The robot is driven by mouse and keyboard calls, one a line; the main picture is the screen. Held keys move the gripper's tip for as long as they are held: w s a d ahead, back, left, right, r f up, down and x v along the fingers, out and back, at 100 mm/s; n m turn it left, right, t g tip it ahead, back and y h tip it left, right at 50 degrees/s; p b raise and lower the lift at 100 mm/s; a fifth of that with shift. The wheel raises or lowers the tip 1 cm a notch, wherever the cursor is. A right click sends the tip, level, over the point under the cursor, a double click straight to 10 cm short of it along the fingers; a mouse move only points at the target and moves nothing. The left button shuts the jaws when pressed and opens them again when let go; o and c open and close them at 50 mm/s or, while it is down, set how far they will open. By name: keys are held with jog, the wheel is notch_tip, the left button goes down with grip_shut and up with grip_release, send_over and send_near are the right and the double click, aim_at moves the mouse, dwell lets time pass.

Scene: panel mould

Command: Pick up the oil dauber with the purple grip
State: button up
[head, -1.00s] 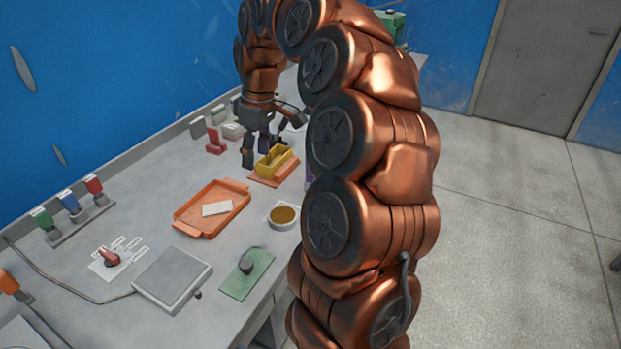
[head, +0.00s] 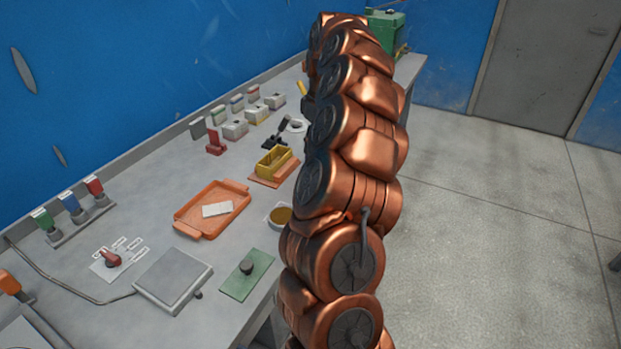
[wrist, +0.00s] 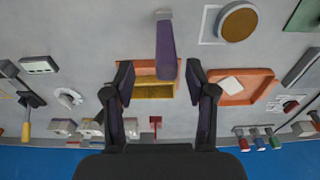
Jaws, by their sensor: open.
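In the wrist view the oil dauber with the purple grip (wrist: 166,52) shows as a long purple bar with a grey end at the top. It appears just beyond my fingertips and overlaps the yellow mould behind it. My gripper (wrist: 160,82) is open and empty, one finger on each side of the dauber's near end, with gaps on both sides. I cannot tell whether the dauber stands or lies. In the head view my arm hides the dauber and my gripper. The yellow mould (head: 270,163) sits on an orange base there.
An orange tray (head: 240,191) with a pale block and a round pot of brown stuff (head: 282,215) lie near the mould. A yellow-handled tool (wrist: 26,130) is at the left in the wrist view. A green plate with a knob (head: 246,280) is nearer the front edge.

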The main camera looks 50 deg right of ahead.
jog(key=shift+w+a+f+p, duration=0.2)
jog(key=shift+f+p, duration=0.1)
jog(key=shift+f, duration=0.15)
jog(key=shift+w+a+f+p, duration=0.1)
jog(key=shift+a+f+p, duration=0.15)
jog(key=shift+f, duration=0.2)
jog(key=shift+w+a+f+p, duration=0.15)
jog(key=shift+f+p, duration=0.3)
jog(key=shift+f, duration=1.25)
grip_shut()
